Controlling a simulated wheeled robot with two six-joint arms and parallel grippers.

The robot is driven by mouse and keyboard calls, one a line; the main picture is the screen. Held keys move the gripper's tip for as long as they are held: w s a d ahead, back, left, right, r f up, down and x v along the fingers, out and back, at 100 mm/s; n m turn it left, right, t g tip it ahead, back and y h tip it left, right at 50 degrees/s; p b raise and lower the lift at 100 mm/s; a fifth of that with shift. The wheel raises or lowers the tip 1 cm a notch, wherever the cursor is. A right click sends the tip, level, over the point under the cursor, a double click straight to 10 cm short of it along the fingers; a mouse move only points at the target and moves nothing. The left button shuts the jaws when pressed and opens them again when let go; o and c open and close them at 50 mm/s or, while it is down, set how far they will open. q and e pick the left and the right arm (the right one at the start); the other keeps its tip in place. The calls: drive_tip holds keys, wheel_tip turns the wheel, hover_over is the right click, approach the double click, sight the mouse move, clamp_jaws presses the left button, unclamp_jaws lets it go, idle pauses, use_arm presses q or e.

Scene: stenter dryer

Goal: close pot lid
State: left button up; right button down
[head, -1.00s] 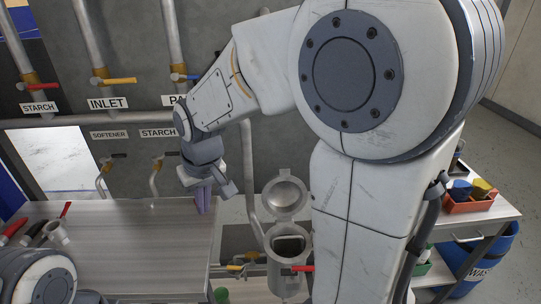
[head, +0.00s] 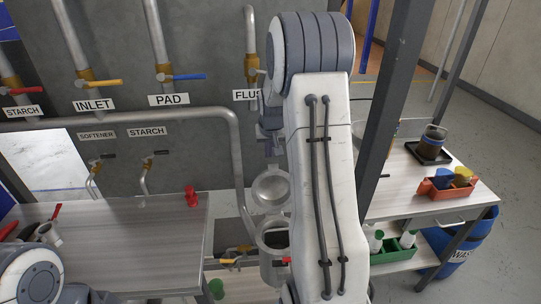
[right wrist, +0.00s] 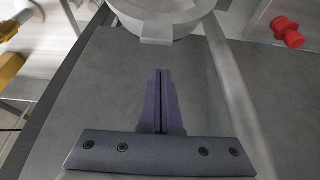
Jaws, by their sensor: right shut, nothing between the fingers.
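The grey metal pot (head: 272,240) stands at the middle bottom of the head view, its mouth showing dark, partly hidden by my right arm. Its round lid (head: 271,188) is tipped up open behind the mouth. My right gripper (head: 272,150) is behind the lid's upper edge in the picture, partly hidden by my arm. In the right wrist view its purple fingers (right wrist: 161,100) are shut together and empty. A round grey part with a tab, apparently the lid (right wrist: 158,25), lies beyond the fingertips, with a gap between.
A grey panel with pipes and valves stands behind, including the FLUSH label (head: 246,95). A metal table (head: 120,240) with a red part (head: 191,196) is left of the pot. A bench (head: 400,190) with a red bin (head: 447,187) is at right, behind a post.

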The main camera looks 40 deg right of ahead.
drive_tip(key=shift+s+a+f+p, duration=0.1)
drive_tip(key=shift+s+a+p, duration=0.25)
drive_tip(key=shift+s+p, duration=0.15)
drive_tip(key=shift+s+a+f+p, duration=0.1)
drive_tip(key=shift+s+a+p, duration=0.25)
drive_tip(key=shift+s, duration=0.2)
drive_tip(key=shift+s+a, duration=0.15)
drive_tip(key=shift+s, duration=0.15)
drive_tip(key=shift+f, duration=0.1)
